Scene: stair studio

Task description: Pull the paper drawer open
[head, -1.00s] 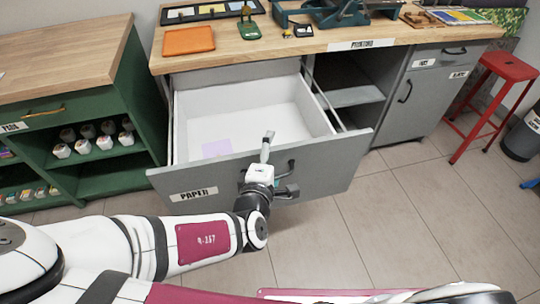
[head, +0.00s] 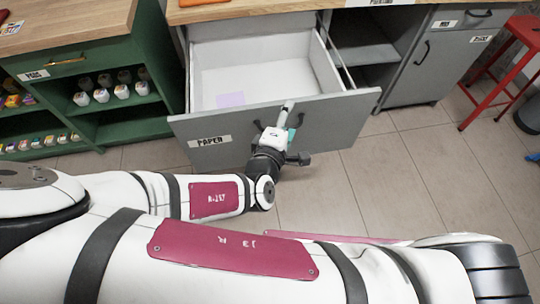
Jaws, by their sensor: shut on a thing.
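The paper drawer (head: 330,118) stands well open below the wooden counter, with its white interior (head: 275,75) in view. Its grey front carries a "PAPER" label (head: 210,141). A pale lilac sheet (head: 231,99) lies inside, near the front left. The dark drawer handle (head: 302,117) shows in part on the front, right of the label. My gripper (head: 287,138) is at this handle, shut on it. My wrist hides much of the handle and the fingertips.
A green shelf unit (head: 85,140) with several small pots stands at left. A grey cabinet (head: 420,75) and a red stool (head: 490,90) are at right. An open shelf niche (head: 365,50) lies between drawer and cabinet.

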